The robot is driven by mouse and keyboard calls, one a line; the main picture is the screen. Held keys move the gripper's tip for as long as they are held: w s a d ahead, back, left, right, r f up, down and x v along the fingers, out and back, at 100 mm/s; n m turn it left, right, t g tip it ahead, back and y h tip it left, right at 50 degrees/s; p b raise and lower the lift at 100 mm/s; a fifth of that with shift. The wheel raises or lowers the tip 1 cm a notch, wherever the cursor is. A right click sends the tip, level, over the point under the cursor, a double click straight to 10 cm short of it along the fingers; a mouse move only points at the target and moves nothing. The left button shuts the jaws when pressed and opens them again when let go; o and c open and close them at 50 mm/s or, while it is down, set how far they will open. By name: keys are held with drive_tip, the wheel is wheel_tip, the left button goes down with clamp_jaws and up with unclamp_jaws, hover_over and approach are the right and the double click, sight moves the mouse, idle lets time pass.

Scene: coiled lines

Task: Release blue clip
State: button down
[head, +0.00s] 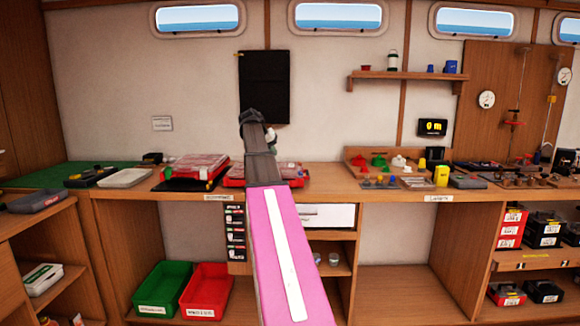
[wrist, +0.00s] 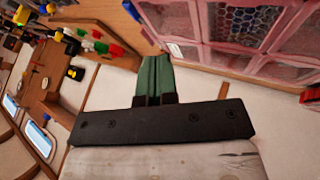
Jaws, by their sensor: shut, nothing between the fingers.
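I cannot make out a blue clip for certain in either view. The wooden panel (head: 490,75) at the right of the head view carries thin hanging lines with small red and yellow pieces; any clip there is too small to tell. My gripper (wrist: 153,75) shows its green fingers pressed together in the wrist view, shut and empty. In the head view my gripper's dark end is above the bench, left of the panel and well apart from it, partly hidden by my pink arm.
Red-lidded boxes (head: 197,165) sit on the bench (head: 330,178) below my gripper; a pinkish compartment case (wrist: 240,30) is close in the wrist view. A small shelf (head: 405,75) juts from the wall. Green (head: 163,284) and red (head: 207,285) bins stand below.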

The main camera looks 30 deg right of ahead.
drive_tip(key=x, duration=0.9)
drive_tip(key=shift+f, duration=0.1)
drive_tip(key=d, duration=0.1)
drive_tip(key=s+d, duration=0.1)
drive_tip(key=d, duration=0.1)
drive_tip(key=shift+s+f, duration=0.25)
drive_tip(key=shift+f, duration=0.05)
drive_tip(key=shift+s+d, duration=0.3)
drive_tip(key=shift+d, duration=0.2)
